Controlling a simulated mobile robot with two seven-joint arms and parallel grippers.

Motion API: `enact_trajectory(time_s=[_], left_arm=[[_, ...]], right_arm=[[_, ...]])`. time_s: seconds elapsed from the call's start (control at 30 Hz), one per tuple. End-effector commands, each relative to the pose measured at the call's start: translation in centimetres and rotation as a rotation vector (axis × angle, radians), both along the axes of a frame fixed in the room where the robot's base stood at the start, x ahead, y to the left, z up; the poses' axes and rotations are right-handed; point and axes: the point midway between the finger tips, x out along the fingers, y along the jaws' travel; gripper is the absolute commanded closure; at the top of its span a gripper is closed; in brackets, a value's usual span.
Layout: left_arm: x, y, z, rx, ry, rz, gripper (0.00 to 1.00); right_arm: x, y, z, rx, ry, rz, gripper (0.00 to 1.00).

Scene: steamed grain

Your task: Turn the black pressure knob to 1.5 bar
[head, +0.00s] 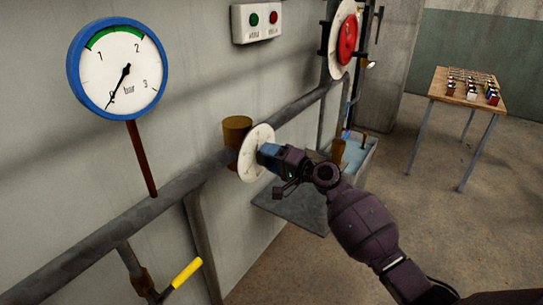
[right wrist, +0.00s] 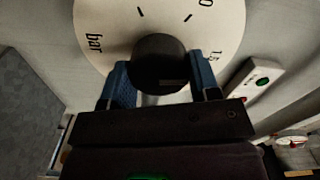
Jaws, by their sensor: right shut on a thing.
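The black pressure knob (right wrist: 158,58) sits in the middle of a white dial plate (right wrist: 108,30), which shows "bar" and figures partly cut off. My right gripper (right wrist: 160,85) is shut on the knob, one blue finger on each side of it. In the head view the same dial plate (head: 247,165) is on the pipe, and my right gripper (head: 266,155) covers the knob. The blue-rimmed bar gauge (head: 117,68) is at upper left; its needle points down-left, close to 0. My left gripper is out of view.
The grey pipe (head: 85,232) runs along the wall. A yellow-handled valve (head: 187,272) is at lower left. A box with green and red buttons (head: 263,21) and a red wheel (head: 347,40) are above. A wooden table (head: 452,93) stands at the right.

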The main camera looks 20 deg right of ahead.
Motion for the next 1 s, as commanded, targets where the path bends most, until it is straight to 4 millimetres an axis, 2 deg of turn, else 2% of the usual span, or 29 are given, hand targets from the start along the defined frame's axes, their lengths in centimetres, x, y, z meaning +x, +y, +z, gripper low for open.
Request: enact_trajectory(time_s=[0.3,0.87,0.9,1.0], left_arm=[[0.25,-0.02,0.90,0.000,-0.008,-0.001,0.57],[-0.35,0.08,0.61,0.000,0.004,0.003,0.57],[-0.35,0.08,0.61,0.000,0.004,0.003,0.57],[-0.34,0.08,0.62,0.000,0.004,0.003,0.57]], right_arm=[[-0.01,-0.01,0.00,0.104,0.081,0.000,0.68],[0.00,-0.03,-0.11,0.127,0.100,0.000,0.68],[0.00,-0.03,-0.12,0.127,0.100,0.000,0.41],[0.00,-0.03,-0.11,0.127,0.100,0.000,0.26]])
